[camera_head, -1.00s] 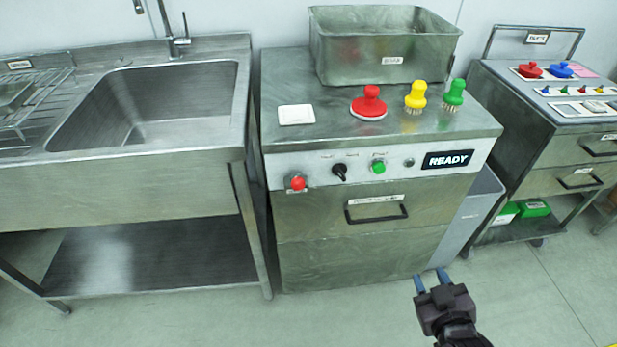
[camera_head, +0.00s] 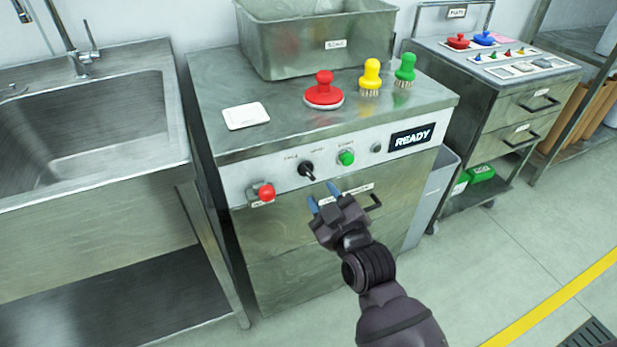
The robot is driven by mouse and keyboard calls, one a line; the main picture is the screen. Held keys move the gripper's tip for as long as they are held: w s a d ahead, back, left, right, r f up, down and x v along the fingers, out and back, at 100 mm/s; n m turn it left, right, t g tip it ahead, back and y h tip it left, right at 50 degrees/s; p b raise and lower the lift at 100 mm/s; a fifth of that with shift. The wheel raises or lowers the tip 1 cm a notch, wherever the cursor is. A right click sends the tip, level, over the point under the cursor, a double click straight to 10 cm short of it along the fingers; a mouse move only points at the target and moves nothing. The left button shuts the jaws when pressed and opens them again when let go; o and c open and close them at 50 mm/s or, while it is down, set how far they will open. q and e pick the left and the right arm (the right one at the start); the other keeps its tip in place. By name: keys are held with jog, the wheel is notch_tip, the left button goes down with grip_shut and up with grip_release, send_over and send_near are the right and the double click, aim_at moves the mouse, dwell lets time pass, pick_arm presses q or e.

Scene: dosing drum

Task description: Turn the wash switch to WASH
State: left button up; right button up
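The wash switch looks to be the black rotary knob (camera_head: 306,171) on the white control panel, with small labels above it that I cannot read clearly. Its pointer is tilted. To its right is a green button (camera_head: 346,158), and at the panel's left end a red button (camera_head: 266,193). A black display (camera_head: 411,137) reads READY. My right gripper (camera_head: 323,197) is in front of the cabinet, just below and slightly right of the knob. Its two blue-tipped fingers are apart with nothing between them. It does not appear to touch the knob. My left gripper is not in view.
A drawer handle (camera_head: 375,201) is partly behind my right gripper. On the cabinet top stand a red scrubber (camera_head: 323,90), yellow brush (camera_head: 370,78), green brush (camera_head: 404,70), white card (camera_head: 246,116) and metal bin (camera_head: 318,46). A sink (camera_head: 90,115) is left, a trolley (camera_head: 490,90) right.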

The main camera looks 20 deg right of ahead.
aim_at(309, 175)
jog(key=shift+w+a+b, duration=0.1)
jog(key=shift+w+b, duration=0.5)
jog(key=shift+w, duration=2.75)
grip_shut()
